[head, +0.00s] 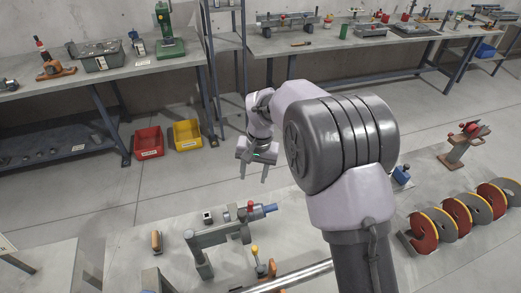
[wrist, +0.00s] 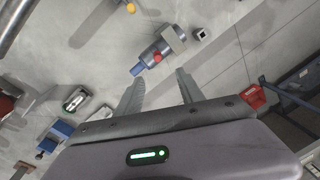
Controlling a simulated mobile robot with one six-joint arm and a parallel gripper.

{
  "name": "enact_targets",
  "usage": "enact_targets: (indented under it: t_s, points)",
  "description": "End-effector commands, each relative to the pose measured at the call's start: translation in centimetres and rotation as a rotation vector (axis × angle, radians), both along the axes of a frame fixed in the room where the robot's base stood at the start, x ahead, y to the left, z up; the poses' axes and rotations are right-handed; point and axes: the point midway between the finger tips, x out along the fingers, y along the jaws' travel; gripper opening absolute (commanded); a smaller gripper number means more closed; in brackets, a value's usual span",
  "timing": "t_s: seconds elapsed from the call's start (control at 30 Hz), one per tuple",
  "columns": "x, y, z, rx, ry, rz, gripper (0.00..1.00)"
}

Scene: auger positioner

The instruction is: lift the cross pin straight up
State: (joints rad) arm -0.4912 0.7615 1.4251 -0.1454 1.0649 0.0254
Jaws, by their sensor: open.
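A small red piece, which looks like the cross pin (head: 250,206), sits upright at the blue-and-grey coupling (head: 265,211) on the end of a grey stand (head: 213,238) on the near bench. In the wrist view the red pin (wrist: 157,57) shows at the blue end of the coupling (wrist: 140,68). My gripper (head: 253,175) is open and empty, in the air above and beyond the stand. In the wrist view my gripper's fingers (wrist: 160,80) are apart, with the pin just past their tips and not touching. The pin's lower part is hidden.
Auger discs (head: 470,212) in red, grey and yellow stand at the right. A wood-handled item (head: 156,241) is at the left. Red (head: 148,143) and yellow (head: 186,134) bins stand on the floor.

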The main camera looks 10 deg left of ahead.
Motion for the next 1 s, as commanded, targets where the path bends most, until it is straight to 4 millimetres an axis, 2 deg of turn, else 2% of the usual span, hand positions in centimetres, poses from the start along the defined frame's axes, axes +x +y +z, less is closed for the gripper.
enact_targets:
  t_s: [0.17,0.6,0.8,1.0]
  points:
    - [0.0,0.4,-2.5,-0.003,0.004,0.003,0.45]
    - [-0.2,1.7,-14.3,-0.003,0.004,0.004,0.45]
    - [-0.2,2.0,-17.1,-0.002,0.004,0.002,0.45]
    - [-0.2,2.1,-17.6,-0.002,0.003,0.001,0.45]
